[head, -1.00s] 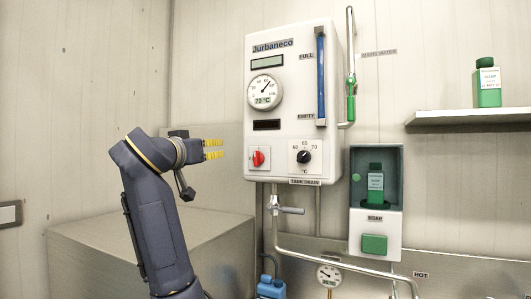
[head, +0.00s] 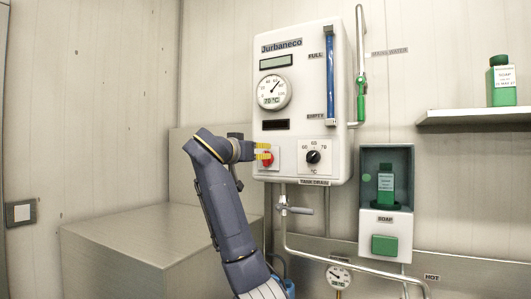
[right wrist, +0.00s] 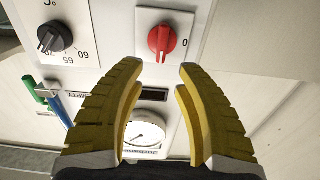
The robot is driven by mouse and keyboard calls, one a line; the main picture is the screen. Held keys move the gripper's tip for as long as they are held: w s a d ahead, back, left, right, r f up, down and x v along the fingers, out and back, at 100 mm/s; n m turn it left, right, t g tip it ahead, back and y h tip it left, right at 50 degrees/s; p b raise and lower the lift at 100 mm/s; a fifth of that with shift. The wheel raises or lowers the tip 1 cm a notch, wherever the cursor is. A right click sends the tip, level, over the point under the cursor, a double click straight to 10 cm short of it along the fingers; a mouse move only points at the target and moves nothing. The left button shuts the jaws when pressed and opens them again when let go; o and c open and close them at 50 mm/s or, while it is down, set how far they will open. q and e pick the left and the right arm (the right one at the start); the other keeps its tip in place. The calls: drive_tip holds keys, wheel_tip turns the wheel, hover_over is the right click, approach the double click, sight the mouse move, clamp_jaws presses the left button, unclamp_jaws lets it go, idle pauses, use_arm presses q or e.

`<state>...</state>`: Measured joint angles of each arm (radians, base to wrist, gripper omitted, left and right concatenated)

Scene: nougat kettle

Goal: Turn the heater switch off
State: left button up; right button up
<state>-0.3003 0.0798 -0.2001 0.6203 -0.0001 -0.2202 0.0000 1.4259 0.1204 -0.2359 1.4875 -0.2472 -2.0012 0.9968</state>
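The red heater switch (head: 267,161) is a rotary knob on the white heater box (head: 339,95), low on its left side. In the right wrist view the red knob (right wrist: 162,38) sits on a white plate, its pale mark pointing down the picture, with a "0" to its right. My right gripper (head: 264,151) is right by the switch in the head view, its yellow fingers partly covering it. In the right wrist view my right gripper (right wrist: 160,68) is open and empty, fingertips just short of the knob. My left gripper is not in view.
A black temperature dial (head: 313,157) is to the right of the switch, and a gauge (head: 273,91) is above. A tank drain valve (head: 295,209) hangs below the box. A soap dispenser (head: 385,219) stands right. A metal block (head: 150,235) is at left.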

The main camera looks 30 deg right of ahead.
drive_tip(key=shift+x, duration=2.85)
clamp_jaws()
